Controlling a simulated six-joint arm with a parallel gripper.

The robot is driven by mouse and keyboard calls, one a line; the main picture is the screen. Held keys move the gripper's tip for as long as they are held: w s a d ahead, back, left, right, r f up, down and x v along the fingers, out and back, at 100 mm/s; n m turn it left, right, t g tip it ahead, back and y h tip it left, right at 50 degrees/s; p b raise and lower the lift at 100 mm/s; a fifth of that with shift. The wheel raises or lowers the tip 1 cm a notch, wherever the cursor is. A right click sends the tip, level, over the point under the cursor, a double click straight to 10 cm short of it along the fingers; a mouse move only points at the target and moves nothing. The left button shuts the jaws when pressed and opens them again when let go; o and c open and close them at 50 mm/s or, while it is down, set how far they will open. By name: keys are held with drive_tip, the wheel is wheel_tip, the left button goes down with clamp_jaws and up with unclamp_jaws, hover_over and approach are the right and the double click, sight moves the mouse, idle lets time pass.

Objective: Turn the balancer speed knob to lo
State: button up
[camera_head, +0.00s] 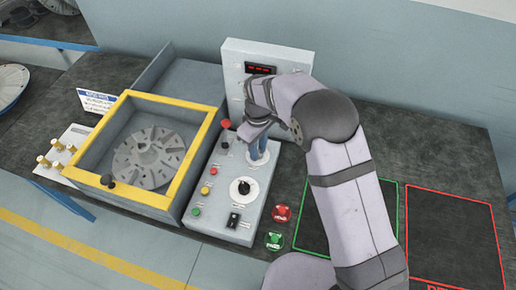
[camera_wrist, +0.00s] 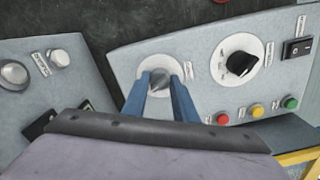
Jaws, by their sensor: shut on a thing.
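My gripper (camera_wrist: 160,84) has its two blue fingers on either side of a grey pointer knob (camera_wrist: 159,78) on a white dial, and is shut on it. In the head view my gripper (camera_head: 257,158) comes down on the far part of the sloped grey control panel (camera_head: 222,211), where it hides most of that knob. A second knob, black on a white dial (camera_head: 244,187), sits nearer the front; it also shows right of my gripper in the wrist view (camera_wrist: 241,63). The labels are too small to read, so I cannot tell the setting.
Red, yellow and green buttons line the panel's left side, with a black rocker switch (camera_head: 233,220) near its front. A yellow-framed box (camera_head: 205,140) with a finned rotor (camera_head: 152,158) stands left. Red (camera_head: 282,213) and green (camera_head: 274,240) buttons lie right of the panel.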

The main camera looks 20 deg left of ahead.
drive_tip(key=shift+w+a+r, duration=0.1)
idle(0.4)
drive_tip(key=o, duration=1)
drive_tip(key=shift+o, duration=0.2)
drive_tip(key=shift+r+b, duration=1.15)
drive_tip(key=shift+r, duration=2.5)
